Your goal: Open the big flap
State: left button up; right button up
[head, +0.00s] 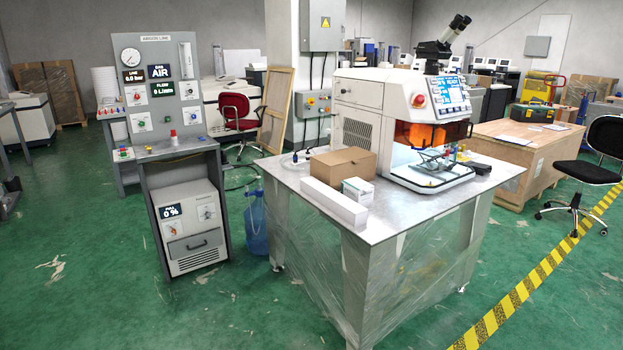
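A white benchtop machine (356,112) stands on a metal table, with a red button and a lit screen (449,94) on its front. An orange-tinted window or cover (413,134) shows below the screen, above a white base plate (430,178) with small parts on it. Whether this cover is the big flap, and how far it stands open, I cannot tell. A grey panel station (160,95) stands left, with a white cabinet (190,225) below that has a dark-handled front panel (194,244), seemingly shut. Neither of my grippers is in view.
The metal table (400,215) carries a brown carton (342,163) and white boxes (334,200) at its front left. A blue bottle (256,222) stands on the floor between station and table. Green floor is clear in front. A black chair (583,172) stands right, beyond yellow-black tape (545,265).

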aim_at(353, 154)
jog(key=i+l, duration=0.2)
jog(key=l, duration=0.2)
jog(key=i+l, duration=0.15)
jog(key=l, duration=0.25)
jog(key=i+l, duration=0.2)
jog(key=l, duration=0.2)
jog(key=i+l, duration=0.2)
jog(key=l, duration=0.2)
jog(key=i+l, duration=0.15)
jog(key=l, duration=0.25)
jog(key=i+l, duration=0.2)
jog(key=l, duration=0.2)
jog(key=z, duration=0.05)
